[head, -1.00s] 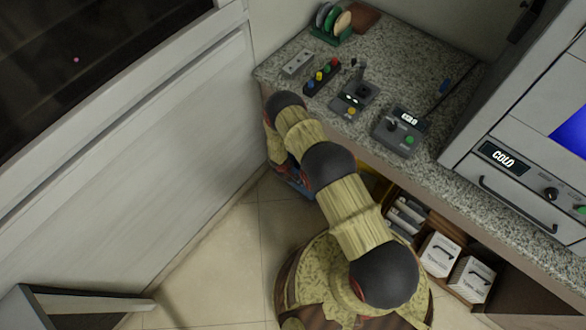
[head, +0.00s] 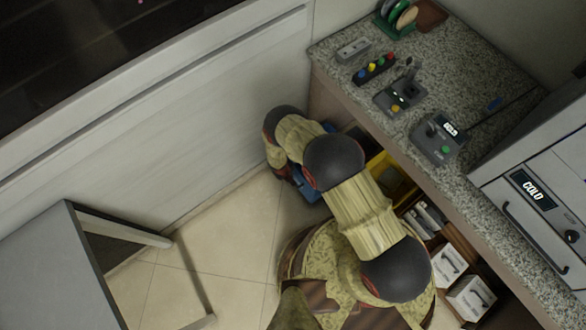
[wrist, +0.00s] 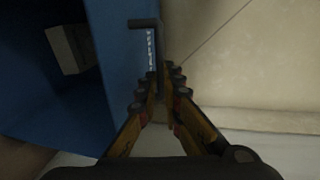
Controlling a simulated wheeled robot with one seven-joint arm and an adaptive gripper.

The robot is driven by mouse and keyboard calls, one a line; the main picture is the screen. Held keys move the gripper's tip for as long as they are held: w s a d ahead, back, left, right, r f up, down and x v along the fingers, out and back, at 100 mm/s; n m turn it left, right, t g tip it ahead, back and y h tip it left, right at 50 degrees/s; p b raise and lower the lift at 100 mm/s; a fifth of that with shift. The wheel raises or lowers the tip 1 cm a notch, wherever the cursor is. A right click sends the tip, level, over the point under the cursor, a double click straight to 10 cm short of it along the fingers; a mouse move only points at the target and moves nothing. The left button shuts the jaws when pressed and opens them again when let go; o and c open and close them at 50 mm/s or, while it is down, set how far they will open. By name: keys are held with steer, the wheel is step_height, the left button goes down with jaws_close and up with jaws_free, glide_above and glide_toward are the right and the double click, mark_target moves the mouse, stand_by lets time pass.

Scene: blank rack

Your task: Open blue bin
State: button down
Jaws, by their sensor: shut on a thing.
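The blue bin (head: 312,188) shows in the head view as a small patch below the counter's left end, mostly hidden by my arm. In the wrist view its blue front (wrist: 125,70) fills the upper left, and its open inside holds a pale grey block (wrist: 70,48). A dark bar handle (wrist: 146,23) stands off the front. My gripper (wrist: 160,92) is shut on this handle, its fingers close together on either side of the lower part. In the head view my gripper is mostly hidden behind my arm.
A yellow bin (head: 392,178) and white boxes (head: 470,297) sit on the shelf under the granite counter (head: 440,95). A white panelled wall (head: 190,110) runs close on the left. A grey open-sided unit (head: 50,265) stands lower left. Tiled floor (head: 225,235) between is clear.

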steer(key=shift+s, duration=0.1)
steer(key=c, duration=2)
jaws_free()
steer(key=shift+o, duration=0.4)
steer(key=shift+a+r, duration=0.1)
step_height(320, 180, up, 12)
steer(key=s+a, duration=0.1)
steer(key=shift+a+f, duration=0.25)
steer(key=shift+a, duration=0.15)
steer(key=shift+s, duration=0.1)
